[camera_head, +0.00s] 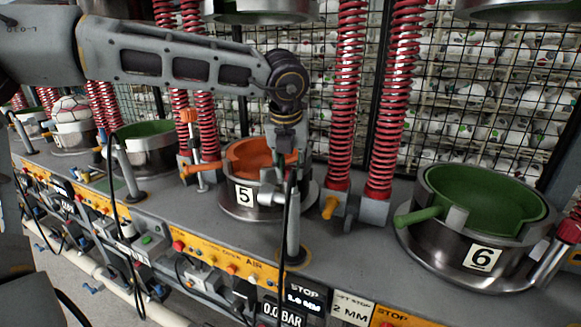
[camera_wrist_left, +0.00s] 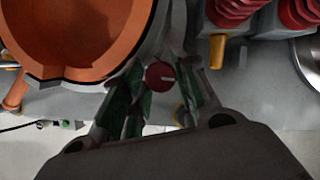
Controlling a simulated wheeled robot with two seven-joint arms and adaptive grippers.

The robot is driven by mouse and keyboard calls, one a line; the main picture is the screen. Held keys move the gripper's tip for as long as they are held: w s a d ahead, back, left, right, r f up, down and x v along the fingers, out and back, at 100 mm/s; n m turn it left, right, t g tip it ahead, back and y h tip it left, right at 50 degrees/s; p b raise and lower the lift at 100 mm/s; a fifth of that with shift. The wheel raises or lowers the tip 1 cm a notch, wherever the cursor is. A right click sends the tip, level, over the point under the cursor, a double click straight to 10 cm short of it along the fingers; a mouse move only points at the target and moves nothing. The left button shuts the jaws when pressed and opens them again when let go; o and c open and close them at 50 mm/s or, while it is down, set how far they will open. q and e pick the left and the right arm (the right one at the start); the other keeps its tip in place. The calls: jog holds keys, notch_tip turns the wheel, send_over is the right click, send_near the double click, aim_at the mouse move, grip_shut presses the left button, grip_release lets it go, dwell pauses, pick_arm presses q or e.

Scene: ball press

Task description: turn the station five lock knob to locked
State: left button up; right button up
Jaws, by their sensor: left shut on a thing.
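Station five (camera_head: 236,212) is a metal ring press with an orange bowl (camera_head: 248,160) and a white "5" label. The bowl fills the upper left of the left wrist view (camera_wrist_left: 70,40). My left gripper (camera_head: 272,192) reaches down at the right side of station five. In the left wrist view, a round red knob (camera_wrist_left: 160,75) with a short pale mark pointing right sits between its green-padded fingers (camera_wrist_left: 163,88). The gripper is shut on this knob. The knob is hidden behind the gripper in the head view. My right gripper is not in view.
Station six (camera_head: 440,258) with a green bowl stands to the right. Red spring columns (camera_head: 345,100) rise behind, with a yellow-handled part (camera_head: 330,207) at their foot. A post with a black cable (camera_head: 293,225) stands in front of station five. A mesh of balls closes the back.

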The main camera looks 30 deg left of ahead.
pick_arm(q)
jog(key=shift+m+h+b, duration=0.3)
jog(key=shift+m+b, duration=0.05)
jog(key=shift+m, duration=0.45)
jog(key=shift+a+m+h, duration=0.1)
jog(key=shift+m+h, duration=0.2)
jog(key=shift+m, duration=0.5)
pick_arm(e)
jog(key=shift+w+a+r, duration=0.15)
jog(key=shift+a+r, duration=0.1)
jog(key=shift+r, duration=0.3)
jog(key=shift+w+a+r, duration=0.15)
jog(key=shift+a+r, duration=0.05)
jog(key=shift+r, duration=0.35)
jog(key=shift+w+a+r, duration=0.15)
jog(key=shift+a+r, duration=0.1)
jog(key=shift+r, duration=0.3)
pick_arm(q)
jog(key=o, duration=1)
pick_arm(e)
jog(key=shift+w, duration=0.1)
pick_arm(q)
jog(key=shift+r, duration=0.1)
jog(key=v, duration=1.1)
jog(key=shift+s+r, duration=0.3)
jog(key=shift+s, duration=0.05)
